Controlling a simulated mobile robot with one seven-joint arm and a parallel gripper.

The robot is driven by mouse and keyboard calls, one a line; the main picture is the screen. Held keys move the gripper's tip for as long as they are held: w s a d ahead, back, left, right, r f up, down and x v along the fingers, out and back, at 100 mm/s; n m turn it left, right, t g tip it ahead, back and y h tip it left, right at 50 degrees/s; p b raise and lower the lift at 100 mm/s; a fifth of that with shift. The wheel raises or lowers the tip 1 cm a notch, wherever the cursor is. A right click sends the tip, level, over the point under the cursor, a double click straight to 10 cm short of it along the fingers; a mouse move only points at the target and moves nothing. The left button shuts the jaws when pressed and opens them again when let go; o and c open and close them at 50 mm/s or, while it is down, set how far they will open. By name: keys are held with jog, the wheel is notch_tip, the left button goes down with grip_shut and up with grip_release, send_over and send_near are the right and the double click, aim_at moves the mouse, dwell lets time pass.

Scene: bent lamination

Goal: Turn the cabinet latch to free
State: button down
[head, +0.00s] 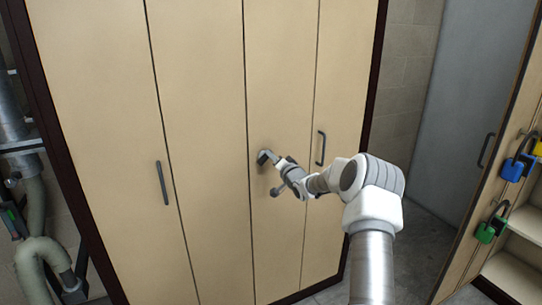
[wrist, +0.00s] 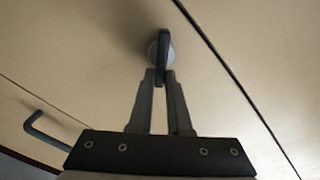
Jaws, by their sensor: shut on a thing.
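The cabinet latch (head: 264,156) is a small dark grey handle on a pale wood door, right of the middle seam. In the wrist view the latch (wrist: 163,48) shows as a dark bar on a round grey base, lying roughly up and down in the picture. My gripper (head: 275,160) reaches it from the right in the head view. In the wrist view the fingertips of my gripper (wrist: 160,78) are closed on the lower end of the bar. The fingers hide part of that end.
The tall cabinet (head: 205,60) has several closed panels, with a bar handle (head: 321,148) right of the latch and another (head: 162,183) on the left. Pipes (head: 35,200) stand at far left. An open shelf unit with padlocks (head: 513,168) is at far right.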

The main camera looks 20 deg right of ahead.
jog(key=shift+d+f+m, duration=0.1)
jog(key=shift+f+m, duration=0.1)
jog(key=shift+m, duration=1.1)
jog(key=shift+d+f+m, duration=0.1)
jog(key=shift+f+m, duration=0.15)
jog(key=shift+m, duration=1.05)
jog(key=shift+d+f+m, duration=0.1)
jog(key=shift+f+m, duration=0.1)
jog(key=shift+m, duration=1.1)
jog(key=c, duration=0.9)
grip_release()
jog(key=shift+a, duration=0.1)
jog(key=shift+o, duration=0.2)
jog(key=s, duration=1.7)
jog(key=shift+s+d, duration=0.25)
jog(key=shift+d, duration=0.1)
